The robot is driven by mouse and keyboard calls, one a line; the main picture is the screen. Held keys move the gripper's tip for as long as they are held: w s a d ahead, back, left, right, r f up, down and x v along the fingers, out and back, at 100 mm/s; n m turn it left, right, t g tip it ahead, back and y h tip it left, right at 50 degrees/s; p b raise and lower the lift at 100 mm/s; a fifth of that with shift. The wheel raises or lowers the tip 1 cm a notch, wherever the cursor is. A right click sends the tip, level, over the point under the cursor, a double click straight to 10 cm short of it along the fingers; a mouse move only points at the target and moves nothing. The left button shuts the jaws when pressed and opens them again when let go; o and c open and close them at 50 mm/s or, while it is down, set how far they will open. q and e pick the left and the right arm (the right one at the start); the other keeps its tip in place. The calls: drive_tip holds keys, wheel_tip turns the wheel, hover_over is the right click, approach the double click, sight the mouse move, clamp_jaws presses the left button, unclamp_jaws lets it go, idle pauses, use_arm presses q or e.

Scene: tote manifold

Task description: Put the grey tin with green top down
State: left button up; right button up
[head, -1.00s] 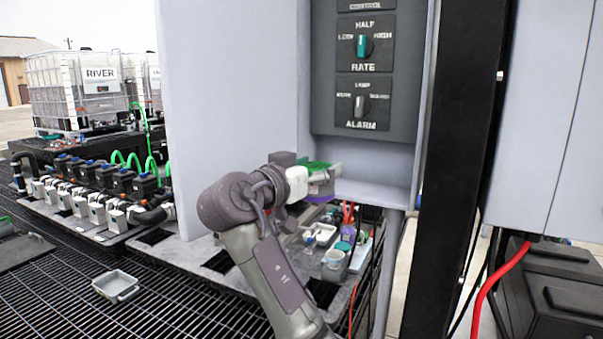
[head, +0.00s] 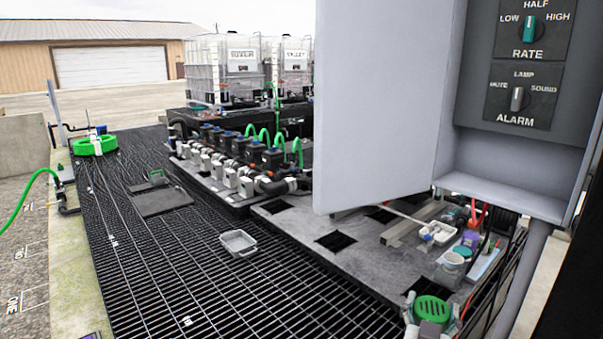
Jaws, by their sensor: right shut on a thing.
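The grey tin with green top (head: 432,309) is at the bottom right of the head view. Its ribbed green top faces me; little of its grey body shows. My right gripper (head: 431,322) has its fingers on either side of the tin and is shut on it. The tin appears over the near right part of the grey deck; I cannot tell whether it touches anything below. My left gripper is not in view.
Valves and hoses stand behind.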

drive_tip(key=s+a+f+n+t+y, duration=0.1)
drive_tip(key=s+a+f+n+y, duration=0.1)
drive_tip(key=s, duration=0.6)
drive_tip(key=s+a+f+n+t+y, duration=0.1)
drive_tip(key=s+a+f+n+y, duration=0.2)
drive_tip(key=s, duration=0.6)
wheel_tip(320, 180, down, 2)
drive_tip(key=y, duration=0.3)
drive_tip(key=shift+s+a+n, duration=0.15)
drive_tip(key=shift+a+n, duration=0.15)
